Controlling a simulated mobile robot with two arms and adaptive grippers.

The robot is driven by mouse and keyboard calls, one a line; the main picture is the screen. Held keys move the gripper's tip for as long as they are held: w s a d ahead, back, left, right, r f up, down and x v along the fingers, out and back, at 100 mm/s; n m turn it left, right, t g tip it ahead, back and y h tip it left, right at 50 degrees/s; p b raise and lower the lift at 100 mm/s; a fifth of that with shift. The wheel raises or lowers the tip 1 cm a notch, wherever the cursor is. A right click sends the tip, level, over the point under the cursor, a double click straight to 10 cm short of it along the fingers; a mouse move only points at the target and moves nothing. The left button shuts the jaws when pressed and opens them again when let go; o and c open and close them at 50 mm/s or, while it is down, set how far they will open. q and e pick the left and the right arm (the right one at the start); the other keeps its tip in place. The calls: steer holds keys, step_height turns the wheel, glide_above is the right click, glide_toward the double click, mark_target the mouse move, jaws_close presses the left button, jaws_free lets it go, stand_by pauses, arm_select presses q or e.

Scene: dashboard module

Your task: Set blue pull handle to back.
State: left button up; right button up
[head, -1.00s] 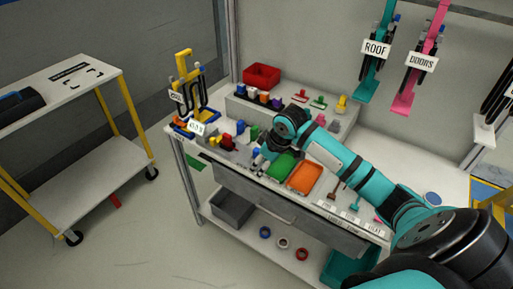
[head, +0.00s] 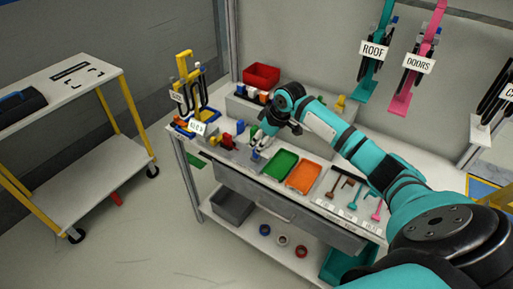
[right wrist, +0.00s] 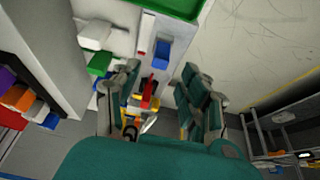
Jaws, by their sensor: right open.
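A blue handle (right wrist: 161,55) stands on the grey module strip in the right wrist view, seen in the gap between my fingertips. My right gripper (right wrist: 158,75) is open, with one finger on each side of that gap. I cannot tell whether it touches the handle. In the head view my right gripper (head: 259,147) points down over the front part of the module, and the fingers partly hide what is under them. A second blue piece (head: 240,127) stands farther back, beside a green one. My left gripper is not in view.
Red (head: 227,141) and yellow (head: 213,141) handles stand to the left on the module. A green tray (head: 281,164) and an orange tray (head: 304,175) lie right of the gripper. A yellow rack (head: 185,70) stands at the bench's left end.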

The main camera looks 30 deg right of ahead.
mark_target(256, 154)
steer(key=x, duration=0.5)
steer(key=shift+w+f, duration=0.15)
jaws_close()
